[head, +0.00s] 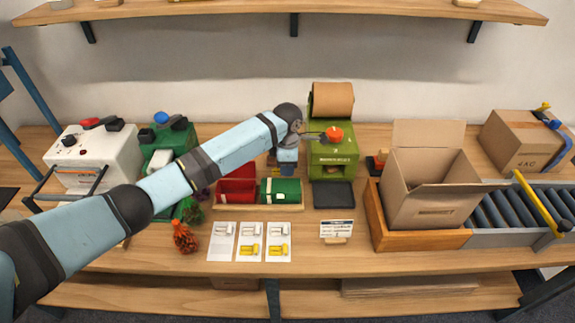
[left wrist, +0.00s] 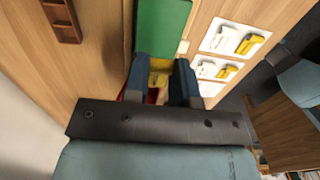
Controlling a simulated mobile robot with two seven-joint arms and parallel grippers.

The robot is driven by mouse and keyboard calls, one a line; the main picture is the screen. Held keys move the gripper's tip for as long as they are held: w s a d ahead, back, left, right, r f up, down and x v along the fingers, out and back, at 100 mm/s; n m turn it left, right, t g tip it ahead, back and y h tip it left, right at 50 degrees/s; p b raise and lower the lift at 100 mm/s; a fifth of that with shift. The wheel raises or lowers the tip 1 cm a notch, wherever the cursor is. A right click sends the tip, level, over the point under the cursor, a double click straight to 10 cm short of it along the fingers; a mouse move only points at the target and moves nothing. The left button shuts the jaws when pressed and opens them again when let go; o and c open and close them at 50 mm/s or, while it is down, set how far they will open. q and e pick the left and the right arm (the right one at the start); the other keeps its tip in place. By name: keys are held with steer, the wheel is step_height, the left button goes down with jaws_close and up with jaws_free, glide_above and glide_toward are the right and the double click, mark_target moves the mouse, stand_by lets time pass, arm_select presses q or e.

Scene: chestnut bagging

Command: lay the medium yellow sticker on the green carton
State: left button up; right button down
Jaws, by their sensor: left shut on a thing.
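The green carton (head: 281,191) lies in a wooden tray (head: 232,208), right of a red carton (head: 237,189). It also shows as a green block at the top of the left wrist view (left wrist: 162,35). My left gripper (head: 287,167) points down just behind and above the green carton. In the left wrist view its dark fingers (left wrist: 160,82) are shut on a small yellow piece, which looks like a yellow sticker (left wrist: 159,66). I cannot tell its size, or whether it touches the carton. My right gripper is not in view.
Sticker sheets (head: 235,256) lie in front of the tray; the left one shows only a white sticker. A label stand (head: 337,230), green machine (head: 333,165), open cardboard box (head: 425,195) and roller conveyor (head: 515,210) stand to the right. A reddish-brown figure (head: 184,237) stands left.

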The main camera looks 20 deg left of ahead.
mark_target(288, 185)
arm_select(q)
step_height(288, 185, down, 4)
steer(key=b, duration=0.5)
steer(key=shift+f, duration=0.15)
steer(key=shift+p, duration=0.3)
steer(key=shift+w+f, duration=0.1)
steer(key=shift+f, duration=0.5)
steer(key=shift+p, duration=1.1)
steer(key=shift+f, duration=0.1)
steer(key=o, duration=1)
steer(key=shift+c, duration=0.2)
